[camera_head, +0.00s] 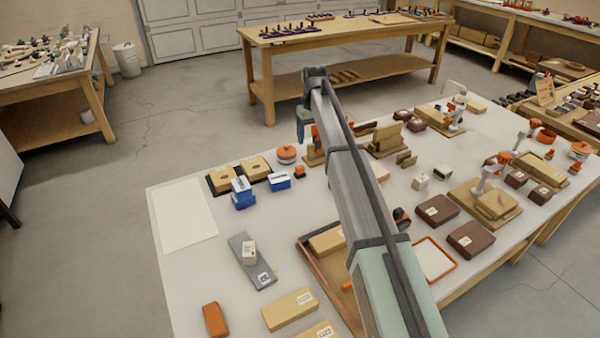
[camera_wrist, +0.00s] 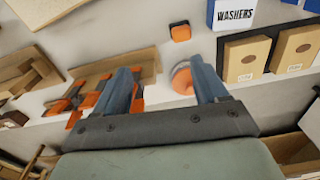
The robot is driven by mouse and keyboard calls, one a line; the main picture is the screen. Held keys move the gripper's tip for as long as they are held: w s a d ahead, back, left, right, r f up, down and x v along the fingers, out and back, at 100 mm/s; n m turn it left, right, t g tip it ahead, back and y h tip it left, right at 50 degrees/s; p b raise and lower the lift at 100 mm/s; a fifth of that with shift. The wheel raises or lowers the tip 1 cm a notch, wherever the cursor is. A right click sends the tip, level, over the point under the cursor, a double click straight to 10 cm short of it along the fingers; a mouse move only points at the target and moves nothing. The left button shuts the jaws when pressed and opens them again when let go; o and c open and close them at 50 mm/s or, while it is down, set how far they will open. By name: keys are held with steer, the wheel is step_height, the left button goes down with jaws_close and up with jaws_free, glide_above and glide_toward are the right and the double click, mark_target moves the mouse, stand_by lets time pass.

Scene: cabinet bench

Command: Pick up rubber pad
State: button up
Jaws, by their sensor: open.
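No piece is clearly marked as the rubber pad. A small orange block (camera_head: 299,171) lies on the white bench right of the blue boxes; it also shows in the wrist view (camera_wrist: 180,32), beyond my fingertips, with dark edges. A larger orange block (camera_head: 215,319) with rounded edges lies at the front left of the bench. I cannot tell which is the pad. My gripper (camera_wrist: 164,77) is open, with nothing held between its fingers. In the head view my gripper (camera_head: 303,122) is raised over the far side of the bench, beyond both orange blocks.
An orange-and-white round container (camera_head: 287,154) stands near the small block and shows beside my right finger in the wrist view. Blue boxes (camera_head: 242,193) and tan boxes (camera_head: 256,167) stand left of it. A pale sheet (camera_head: 183,215) covers the left end, with nothing on it.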

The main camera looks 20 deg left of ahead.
mark_target(300, 166)
steer(key=shift+n, duration=0.4)
steer(key=a+f, duration=0.1)
steer(key=f, duration=0.2)
steer(key=s+a+f, duration=0.1)
steer(key=f, duration=0.1)
steer(key=s+a+f, duration=0.1)
steer(key=f, duration=0.2)
steer(key=shift+f, duration=0.35)
steer(key=shift+s+a+f, duration=0.15)
steer(key=shift+f, duration=2.5)
steer(key=shift+c, duration=0.3)
steer(key=c, duration=1.1)
